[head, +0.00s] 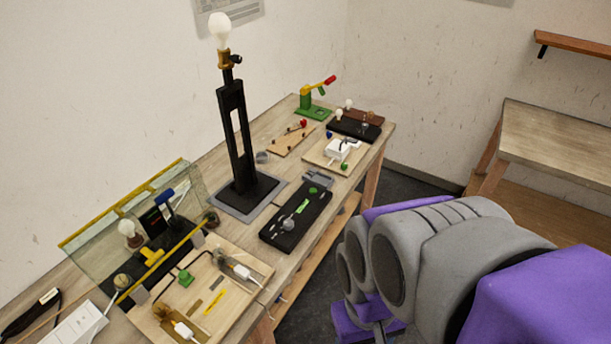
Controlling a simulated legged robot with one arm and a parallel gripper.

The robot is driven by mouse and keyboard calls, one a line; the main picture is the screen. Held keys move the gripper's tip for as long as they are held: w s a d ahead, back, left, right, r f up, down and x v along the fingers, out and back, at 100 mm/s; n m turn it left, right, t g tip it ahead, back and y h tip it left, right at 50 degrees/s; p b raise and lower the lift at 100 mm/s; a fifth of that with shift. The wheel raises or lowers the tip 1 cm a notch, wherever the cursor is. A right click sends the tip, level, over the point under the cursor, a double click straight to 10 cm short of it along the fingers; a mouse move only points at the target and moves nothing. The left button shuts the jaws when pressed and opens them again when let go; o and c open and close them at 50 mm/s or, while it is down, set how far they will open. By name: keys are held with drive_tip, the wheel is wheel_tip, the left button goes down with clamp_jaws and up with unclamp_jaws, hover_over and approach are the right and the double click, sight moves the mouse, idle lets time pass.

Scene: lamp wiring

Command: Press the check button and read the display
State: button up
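I cannot clearly make out which part is the check button or the display. A green knob-like piece (185,278) sits on the pale wiring board (238,262) at the front left. Another small green piece (344,166) sits on a board with a white box (342,149) further back. A dark panel with a small greenish patch (150,218) stands behind clear glass at the left; no reading is legible. My arm's grey and purple links fill the lower right, beside the bench. No gripper fingers can be made out.
A tall black lamp stand (238,125) with a bulb rises mid-bench. A black tool tray (296,217) lies beside it. A clear shield with yellow rails (190,262) stands at the left. A green press with a red handle (313,104) is at the far end. Floor (400,187) shows beyond the bench.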

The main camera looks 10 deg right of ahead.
drive_tip(key=shift+c, duration=0.4)
clamp_jaws()
idle(1.2)
